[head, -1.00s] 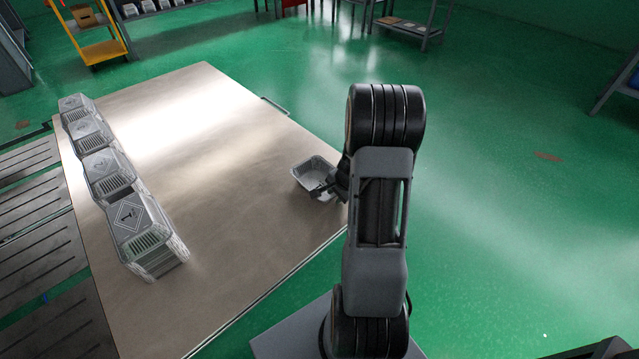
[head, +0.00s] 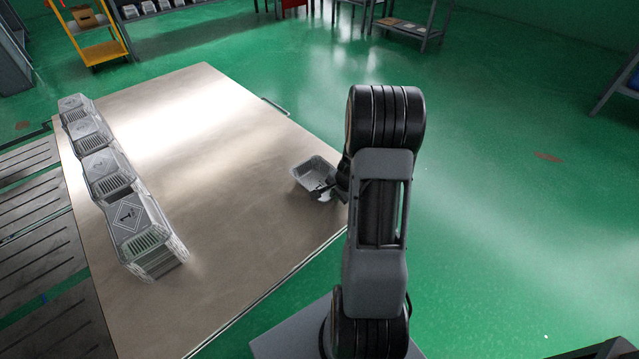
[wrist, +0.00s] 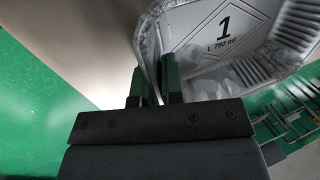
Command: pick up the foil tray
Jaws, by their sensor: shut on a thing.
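The foil tray (head: 312,166) is a silver, open, shallow container near the table's right edge in the head view. In the wrist view the foil tray (wrist: 250,30) fills the upper right, showing a "1 L 750 ml" label. My gripper (head: 332,187) is at the tray's near right side. In the wrist view my gripper (wrist: 155,84) has its two dark fingers on either side of the tray's rim, shut on it. I cannot tell whether the tray touches the table. My arm hides part of the area to the right.
A row of stacked foil trays (head: 137,222) stands along the left side of the metal table (head: 225,190). The middle of the table is clear. A yellow cart (head: 100,50) and a grey bench (head: 412,27) stand farther back on the green floor.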

